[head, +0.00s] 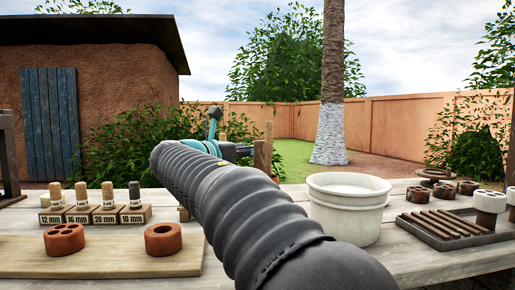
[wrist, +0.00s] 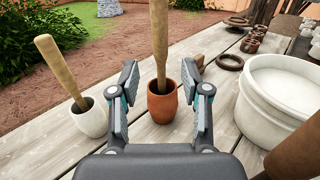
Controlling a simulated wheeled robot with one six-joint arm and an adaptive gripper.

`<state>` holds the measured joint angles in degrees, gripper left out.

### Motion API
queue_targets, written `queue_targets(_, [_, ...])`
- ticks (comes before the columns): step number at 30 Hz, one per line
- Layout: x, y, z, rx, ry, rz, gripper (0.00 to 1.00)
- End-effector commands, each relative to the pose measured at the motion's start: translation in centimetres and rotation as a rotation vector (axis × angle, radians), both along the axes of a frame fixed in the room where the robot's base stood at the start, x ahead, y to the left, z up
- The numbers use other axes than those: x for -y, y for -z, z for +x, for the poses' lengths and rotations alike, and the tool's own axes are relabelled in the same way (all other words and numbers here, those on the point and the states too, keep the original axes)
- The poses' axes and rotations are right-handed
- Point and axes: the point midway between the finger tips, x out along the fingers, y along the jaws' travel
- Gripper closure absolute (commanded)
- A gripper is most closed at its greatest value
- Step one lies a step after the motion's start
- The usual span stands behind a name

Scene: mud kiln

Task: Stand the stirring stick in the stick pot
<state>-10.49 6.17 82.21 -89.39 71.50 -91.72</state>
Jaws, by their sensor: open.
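A wooden stick (wrist: 160,38) stands nearly upright in a small terracotta pot (wrist: 162,108) in the wrist view. A second wooden stick (wrist: 60,70) leans in a small white pot (wrist: 90,119) to the left. The views do not settle which is the stirring stick or the stick pot. My gripper (wrist: 159,82) is open, with its fingers on either side of the stick in the terracotta pot and no visible grip on it. In the head view my arm hides most of my gripper and both pots; an upright wooden piece (head: 268,146) shows beyond it.
A large white bucket (head: 347,207) stands on the table right of my arm; it also shows in the wrist view (wrist: 260,125). Brown rings and a dark ribbed tray (head: 446,228) lie farther right. Labelled wooden blocks (head: 95,213) and a board (head: 100,262) with two clay pieces are left.

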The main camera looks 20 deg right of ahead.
Motion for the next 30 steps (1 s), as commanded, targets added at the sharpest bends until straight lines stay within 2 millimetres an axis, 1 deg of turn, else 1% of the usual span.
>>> queue_targets(1, [-0.8,-0.1,-0.3,0.000,-0.003,0.000,0.53])
queue_targets(3, [-1.4,0.0,-0.7,0.000,-0.002,0.000,0.53])
queue_targets(7, [-2.1,0.0,-1.1,0.000,-0.001,0.000,0.53])
queue_targets(22, [-2.3,0.0,-1.3,0.000,0.000,0.000,0.53])
queue_targets(24, [-2.6,0.1,-1.2,0.009,-0.012,0.008,0.53])
queue_targets(26, [-3.2,0.3,-1.1,0.035,-0.039,0.031,0.53])
queue_targets(30, [-6.0,1.5,-0.7,0.141,-0.153,0.140,0.53])
